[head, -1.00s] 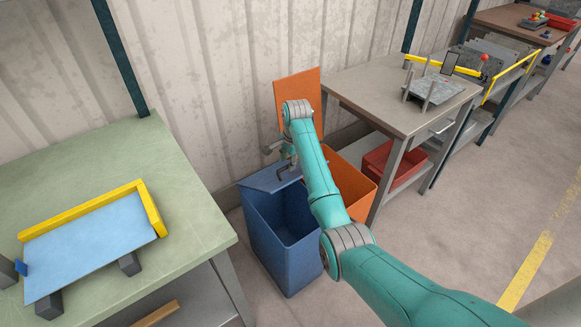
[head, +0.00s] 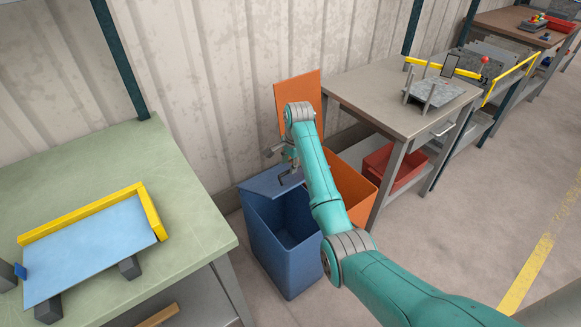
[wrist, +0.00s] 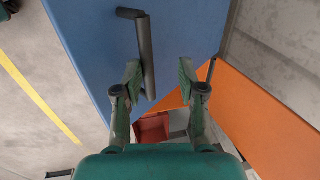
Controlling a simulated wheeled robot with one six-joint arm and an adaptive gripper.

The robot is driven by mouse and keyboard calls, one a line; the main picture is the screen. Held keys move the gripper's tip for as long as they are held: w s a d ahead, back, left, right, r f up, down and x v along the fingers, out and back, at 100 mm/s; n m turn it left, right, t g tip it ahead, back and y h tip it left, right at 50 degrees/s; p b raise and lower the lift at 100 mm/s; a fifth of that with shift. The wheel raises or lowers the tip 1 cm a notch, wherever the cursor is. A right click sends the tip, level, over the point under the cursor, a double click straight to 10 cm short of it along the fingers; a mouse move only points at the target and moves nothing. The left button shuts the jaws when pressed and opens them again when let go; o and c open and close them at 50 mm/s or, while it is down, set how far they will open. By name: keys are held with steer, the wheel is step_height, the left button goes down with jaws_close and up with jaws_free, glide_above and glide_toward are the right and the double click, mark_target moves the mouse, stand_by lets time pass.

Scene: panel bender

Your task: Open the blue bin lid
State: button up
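The blue bin (head: 284,262) stands on the floor beside the green table. Its blue lid (head: 262,181) is raised part way at the rear, and the dark bin interior shows in front of it. In the wrist view the lid (wrist: 190,25) fills the upper middle, with a dark bar handle (wrist: 146,55) on it. My gripper (wrist: 160,82) is open. The handle's lower end lies between the fingers, close to the left finger; the right finger is clear of it. Whether the left finger touches the handle I cannot tell. In the head view my arm partly hides the gripper (head: 287,172).
An orange bin (head: 350,190) stands right of the blue bin, its orange lid (head: 297,98) upright near the wall. A grey workbench (head: 375,90) with a red crate (head: 393,166) below is farther right. The green table (head: 160,165) is at left. Open floor lies at right.

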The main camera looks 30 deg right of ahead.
steer(key=w+r, duration=0.4)
steer(key=r, duration=0.5)
steer(key=shift+r, duration=0.35)
stand_by(0.7)
steer(key=shift+a, duration=0.1)
stand_by(0.4)
